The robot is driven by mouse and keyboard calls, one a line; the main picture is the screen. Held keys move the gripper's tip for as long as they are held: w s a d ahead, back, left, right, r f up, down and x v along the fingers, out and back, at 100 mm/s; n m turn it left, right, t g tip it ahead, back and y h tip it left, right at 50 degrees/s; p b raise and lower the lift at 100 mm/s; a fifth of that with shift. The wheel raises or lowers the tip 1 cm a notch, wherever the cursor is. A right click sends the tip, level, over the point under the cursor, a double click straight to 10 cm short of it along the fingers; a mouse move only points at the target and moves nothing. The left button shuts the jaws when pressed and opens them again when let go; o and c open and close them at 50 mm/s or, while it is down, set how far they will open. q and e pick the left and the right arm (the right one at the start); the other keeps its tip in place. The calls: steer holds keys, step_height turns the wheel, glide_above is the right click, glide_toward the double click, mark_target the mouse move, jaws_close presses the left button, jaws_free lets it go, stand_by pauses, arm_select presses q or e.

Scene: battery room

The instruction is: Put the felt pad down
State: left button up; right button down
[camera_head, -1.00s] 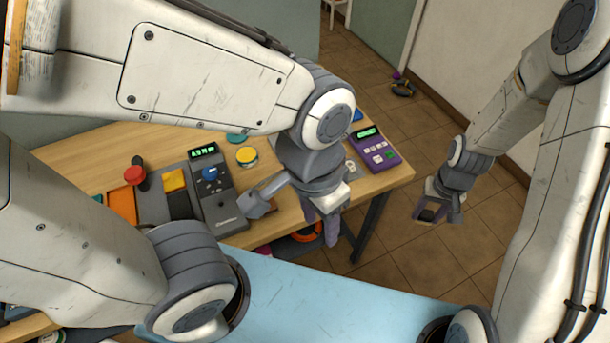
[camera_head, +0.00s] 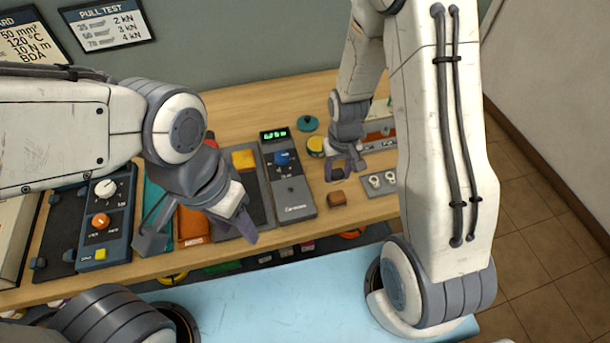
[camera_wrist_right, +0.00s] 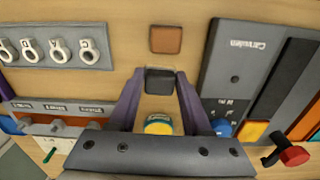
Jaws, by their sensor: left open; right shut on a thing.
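My right gripper (camera_head: 345,174) hangs over the table, left of the white ring-like parts. In the right wrist view it (camera_wrist_right: 160,78) is shut on a small dark grey block-like piece, which I take to be the felt pad (camera_wrist_right: 160,82), between its purple fingers. The pad is hard to make out in the head view. Beyond the fingertips a brown block (camera_wrist_right: 166,40) lies on the wood; it also shows in the head view (camera_head: 336,198). My left gripper (camera_head: 243,220) is open over the table's front, near a dark tray and orange item; one finger is partly hidden.
The wooden table (camera_head: 262,100) holds a grey device with a blue knob (camera_head: 292,190), a yellow-lidded tin (camera_head: 316,146), a teal disc (camera_head: 308,123) and a row of ring-like parts (camera_head: 382,180). A blue control box (camera_head: 103,222) stands left. Bare wood surrounds the brown block.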

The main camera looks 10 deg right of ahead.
steer(key=s+d+r+b, duration=0.4)
steer(key=s+r+b, duration=0.1)
steer(key=s+r, duration=0.1)
steer(key=w+a+f, duration=0.1)
steer(key=w+f, duration=0.1)
steer(key=w, duration=0.1)
steer(key=w+a+f+p, duration=0.1)
steer(key=w+a+f, duration=0.1)
steer(key=w, duration=0.2)
steer(key=w+a+f, duration=0.1)
steer(key=w+f, duration=0.1)
steer(key=w, duration=0.1)
steer(key=shift+w+a+f+p, duration=0.2)
steer(key=shift+a+f+p, duration=0.05)
steer(key=shift+f+p, duration=0.1)
steer(key=shift+w+f, duration=0.15)
step_height(320, 180, down, 3)
steer(key=shift+f+p, duration=0.15)
steer(key=shift+p, duration=0.25)
steer(key=shift+f, duration=0.3)
steer(key=shift+f, duration=0.15)
steer(key=shift+c, duration=1.8)
jaws_free()
